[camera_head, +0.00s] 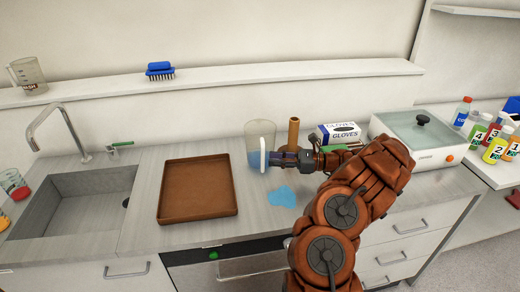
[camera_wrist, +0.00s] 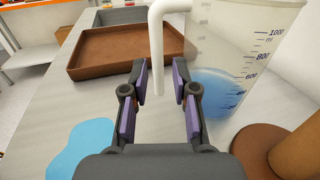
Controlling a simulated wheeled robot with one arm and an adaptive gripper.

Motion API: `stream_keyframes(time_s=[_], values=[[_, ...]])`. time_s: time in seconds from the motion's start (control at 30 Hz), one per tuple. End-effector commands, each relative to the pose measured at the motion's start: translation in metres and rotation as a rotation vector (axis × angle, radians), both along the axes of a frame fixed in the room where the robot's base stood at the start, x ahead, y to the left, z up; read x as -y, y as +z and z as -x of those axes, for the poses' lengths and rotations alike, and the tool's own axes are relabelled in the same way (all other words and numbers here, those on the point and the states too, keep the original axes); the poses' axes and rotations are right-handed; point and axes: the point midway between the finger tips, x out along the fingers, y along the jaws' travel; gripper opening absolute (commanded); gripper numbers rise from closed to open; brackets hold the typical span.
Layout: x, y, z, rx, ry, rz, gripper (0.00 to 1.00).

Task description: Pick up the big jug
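The big jug (camera_head: 254,132) is a clear measuring jug with blue liquid in the bottom. It stands upright on the counter, and its white handle (camera_head: 263,160) faces the front. In the wrist view the jug (camera_wrist: 240,50) is at the upper right with volume marks, and its handle (camera_wrist: 157,50) hangs down between my fingers. My gripper (camera_wrist: 160,70) is open, with a visible gap on each side of the handle. In the head view my gripper (camera_head: 278,158) is right beside the handle, and its fingertips are partly hard to make out.
A brown tray (camera_head: 198,212) lies left of the jug. A brown cylinder on a round base (camera_head: 293,132) stands close on the right. A blue puddle (camera_head: 281,196) lies in front. A glove box (camera_head: 338,132) is behind my arm. Another jug (camera_head: 27,73) stands on the shelf.

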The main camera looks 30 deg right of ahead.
Motion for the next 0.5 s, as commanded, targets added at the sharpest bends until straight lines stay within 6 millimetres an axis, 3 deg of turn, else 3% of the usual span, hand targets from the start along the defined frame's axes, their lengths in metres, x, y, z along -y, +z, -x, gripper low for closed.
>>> stream_keyframes(time_s=[0.3, 0.5], values=[[-0.034, 0.006, -0.023, -0.001, 0.004, 0.001, 0.28], [-0.037, 0.003, -0.027, 0.000, 0.001, 0.001, 0.28]])
